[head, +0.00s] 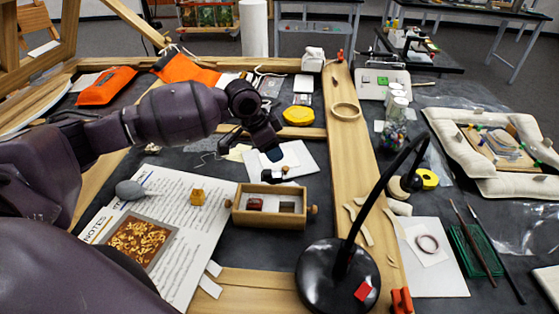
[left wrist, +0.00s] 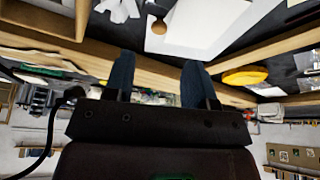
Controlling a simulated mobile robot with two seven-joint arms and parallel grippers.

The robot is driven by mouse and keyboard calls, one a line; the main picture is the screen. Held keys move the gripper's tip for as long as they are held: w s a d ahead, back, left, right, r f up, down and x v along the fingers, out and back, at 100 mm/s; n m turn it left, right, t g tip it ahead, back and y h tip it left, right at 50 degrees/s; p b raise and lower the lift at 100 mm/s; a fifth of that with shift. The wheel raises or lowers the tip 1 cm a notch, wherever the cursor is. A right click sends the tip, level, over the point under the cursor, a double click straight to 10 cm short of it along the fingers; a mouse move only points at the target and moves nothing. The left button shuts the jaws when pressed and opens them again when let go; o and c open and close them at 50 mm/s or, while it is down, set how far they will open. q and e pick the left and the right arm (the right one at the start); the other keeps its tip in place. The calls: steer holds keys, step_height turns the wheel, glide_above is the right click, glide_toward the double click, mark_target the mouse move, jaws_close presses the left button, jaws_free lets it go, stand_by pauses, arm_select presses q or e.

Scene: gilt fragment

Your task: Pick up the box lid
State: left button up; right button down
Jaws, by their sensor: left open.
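An open wooden box (head: 268,221) with a round knob at each end stands in the middle of the dark table in the head view. It holds a dark red piece (head: 255,204) and a dark compartment beside it. I see no lid on it. A flat white panel (head: 303,158) lies behind the box, with a small brown round thing (head: 285,170) on or near it; I cannot tell whether this is the lid. Both also show in the left wrist view. My left gripper (head: 270,166) hangs over the panel, open and empty, its two blue fingers apart (left wrist: 158,78). My right gripper is not in view.
A printed sheet (head: 183,195) with a small yellow-brown block (head: 197,197) lies left of the box. A black lamp (head: 330,270) stands at front right beside a wooden beam (head: 350,145). A yellow round case (head: 298,116) lies behind the panel.

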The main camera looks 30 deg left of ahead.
mark_target(285, 168)
arm_select(q)
steer(key=b+x, duration=0.1)
steer(key=x, duration=0.7)
steer(key=shift+w+d+f, duration=0.1)
steer(key=shift+d+f, duration=0.05)
steer(key=shift+d, duration=0.05)
jaws_close()
